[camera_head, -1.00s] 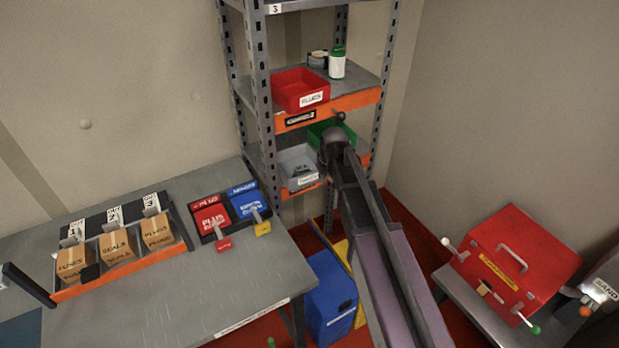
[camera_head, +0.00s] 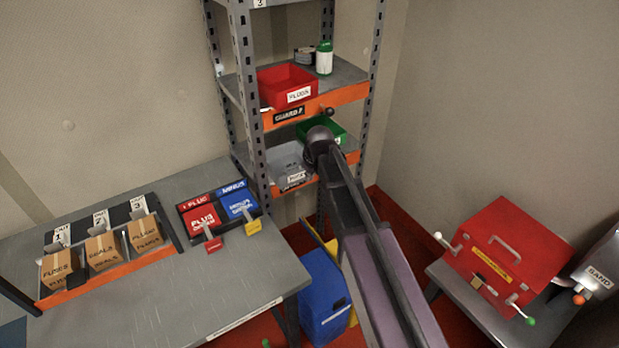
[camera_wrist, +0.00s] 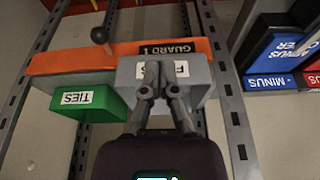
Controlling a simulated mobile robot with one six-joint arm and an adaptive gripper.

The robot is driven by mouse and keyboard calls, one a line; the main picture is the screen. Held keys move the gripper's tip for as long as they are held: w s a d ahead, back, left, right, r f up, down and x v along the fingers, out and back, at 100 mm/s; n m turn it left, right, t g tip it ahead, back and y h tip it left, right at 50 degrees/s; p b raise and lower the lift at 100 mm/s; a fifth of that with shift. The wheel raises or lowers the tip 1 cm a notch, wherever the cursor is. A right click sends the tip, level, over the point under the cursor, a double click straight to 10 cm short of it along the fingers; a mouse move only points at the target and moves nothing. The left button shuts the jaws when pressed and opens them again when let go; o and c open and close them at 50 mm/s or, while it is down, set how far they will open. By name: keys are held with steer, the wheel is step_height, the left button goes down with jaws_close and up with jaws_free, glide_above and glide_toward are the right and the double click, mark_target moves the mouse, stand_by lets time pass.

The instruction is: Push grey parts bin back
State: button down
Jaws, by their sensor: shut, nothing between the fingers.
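The grey parts bin (camera_head: 284,160) is on the lower shelf of the rack, left of a green bin (camera_head: 342,132). In the wrist view the grey bin (camera_wrist: 199,72) shows its front face with a white label, partly covered by my fingers. My gripper (camera_wrist: 155,76) is shut and empty, with its fingertips in front of that face. I cannot tell whether they touch it. In the head view my arm hides the gripper and part of the shelf.
The green bin, labelled TIES (camera_wrist: 90,101), is beside the grey one. An orange GUARD strip (camera_head: 340,99) and red bin (camera_head: 287,85) are above. Rack posts (camera_head: 257,130) flank the shelf. A workbench (camera_head: 230,285) is left; a red box (camera_head: 510,255) is right.

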mark_target(297, 176)
steer(key=shift+w+a+f+b, duration=0.55)
steer(key=shift+w+f+b, duration=0.35)
steer(key=shift+f+b, duration=0.3)
steer(key=shift+w+a+f+b, duration=0.55)
steer(key=shift+w+f+b, duration=0.3)
steer(key=shift+f+b, duration=0.3)
steer(key=shift+w+a+f+b, duration=0.55)
steer(key=shift+w+f+b, duration=0.4)
steer(key=shift+f, duration=0.4)
steer(key=shift+w+a, duration=0.45)
steer(key=shift+w, duration=0.25)
steer(key=shift+w+a, duration=0.4)
steer(key=shift+w, duration=0.25)
steer(key=shift+s+d, duration=0.1)
steer(key=shift+s, duration=0.05)
